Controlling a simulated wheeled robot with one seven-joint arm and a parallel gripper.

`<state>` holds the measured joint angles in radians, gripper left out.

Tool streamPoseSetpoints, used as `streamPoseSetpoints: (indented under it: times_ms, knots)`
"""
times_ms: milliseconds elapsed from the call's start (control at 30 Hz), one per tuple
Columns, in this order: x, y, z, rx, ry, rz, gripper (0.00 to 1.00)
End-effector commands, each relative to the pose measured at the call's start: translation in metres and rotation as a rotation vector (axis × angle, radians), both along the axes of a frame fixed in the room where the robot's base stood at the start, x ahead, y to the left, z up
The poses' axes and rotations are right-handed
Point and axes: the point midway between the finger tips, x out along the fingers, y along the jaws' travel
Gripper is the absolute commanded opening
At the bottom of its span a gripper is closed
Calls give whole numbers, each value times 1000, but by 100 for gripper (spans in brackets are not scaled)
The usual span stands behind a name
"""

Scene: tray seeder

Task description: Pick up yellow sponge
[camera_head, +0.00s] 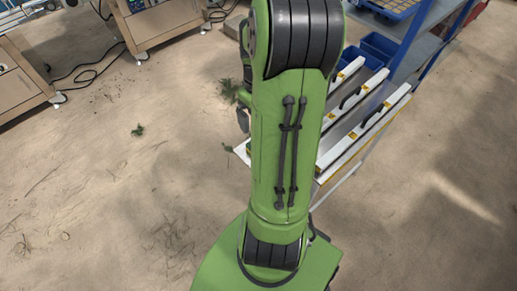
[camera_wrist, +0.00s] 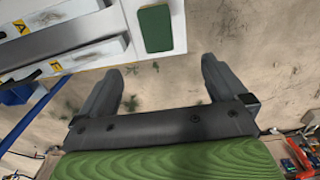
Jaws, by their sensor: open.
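In the wrist view, a small block with a green top and a thin pale yellowish edge (camera_wrist: 155,28) lies at the end of a shelf surface; it looks like the sponge, green side up. I cannot make out its sides well. My gripper (camera_wrist: 160,66) is open and empty, with its two fingers spread just below the block in the picture. The block is apart from the fingers. In the head view, a dark part of my gripper (camera_head: 243,119) shows at the left of my arm. My arm hides the rest of it, and I cannot see the sponge there.
A blue-framed cart (camera_head: 411,45) stands at the right. Wooden cabinets (camera_head: 150,22) stand at the upper left. The sandy floor between is mostly clear.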

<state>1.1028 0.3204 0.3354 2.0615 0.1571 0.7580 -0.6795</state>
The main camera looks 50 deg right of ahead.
Motion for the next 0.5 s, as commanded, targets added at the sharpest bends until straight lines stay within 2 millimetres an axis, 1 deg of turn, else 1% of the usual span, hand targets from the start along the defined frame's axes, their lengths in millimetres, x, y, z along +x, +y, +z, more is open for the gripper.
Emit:
streamPoseSetpoints:
  times_ms: [33, 67, 167, 400, 500]
  knots:
    - [-3, -6, -8, 12, 0, -7, 99]
    - [-4, -8, -11, 16, 1, -8, 99]
    - [-5, -9, -26, 20, 4, -7, 99]
    - [-5, -8, -88, 21, 3, -8, 99]
    - [-4, -8, -107, 20, 3, -7, 99]
